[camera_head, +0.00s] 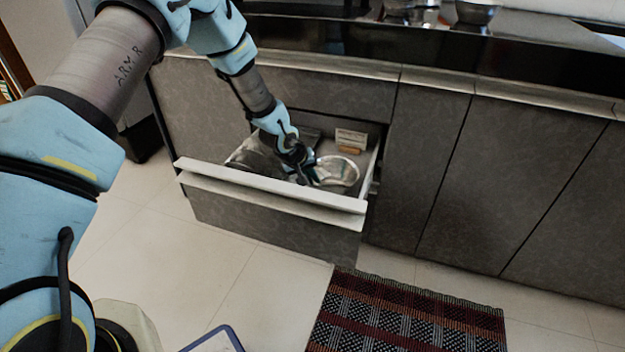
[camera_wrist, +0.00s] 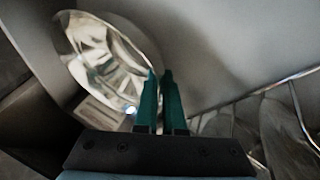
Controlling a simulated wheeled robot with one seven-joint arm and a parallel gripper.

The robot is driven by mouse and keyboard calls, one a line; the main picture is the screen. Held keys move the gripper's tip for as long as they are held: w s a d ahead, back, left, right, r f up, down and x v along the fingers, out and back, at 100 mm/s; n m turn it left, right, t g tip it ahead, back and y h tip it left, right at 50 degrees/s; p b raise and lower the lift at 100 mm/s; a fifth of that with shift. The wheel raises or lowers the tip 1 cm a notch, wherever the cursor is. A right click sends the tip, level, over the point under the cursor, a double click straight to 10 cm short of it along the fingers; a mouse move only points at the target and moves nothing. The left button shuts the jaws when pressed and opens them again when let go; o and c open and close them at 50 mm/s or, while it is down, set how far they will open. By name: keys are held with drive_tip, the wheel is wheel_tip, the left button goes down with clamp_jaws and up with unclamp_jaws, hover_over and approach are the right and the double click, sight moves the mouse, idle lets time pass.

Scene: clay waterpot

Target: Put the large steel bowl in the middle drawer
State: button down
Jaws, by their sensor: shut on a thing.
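The large steel bowl (camera_head: 342,171) is inside the open drawer (camera_head: 270,190), toward its right side. It also shows in the wrist view (camera_wrist: 88,48), tilted in that picture. My gripper (camera_head: 314,178) reaches down into the drawer and is at the left edge of the bowl. In the wrist view the two green fingers (camera_wrist: 159,75) are close together at the bowl's rim, shut on it. The drawer front hides the lower part of the bowl, so I cannot tell whether it touches the drawer floor.
A small light box (camera_head: 350,138) sits at the back right of the drawer. A dark, glassy round thing (camera_head: 256,160) lies on its left side. Steel pots (camera_head: 477,12) stand on the counter above. A patterned rug (camera_head: 410,315) lies on the floor in front.

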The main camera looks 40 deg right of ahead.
drive_tip(key=shift+f, duration=0.1)
drive_tip(key=c, duration=1)
unclamp_jaws()
drive_tip(key=p+v, duration=0.2)
drive_tip(key=v, duration=1)
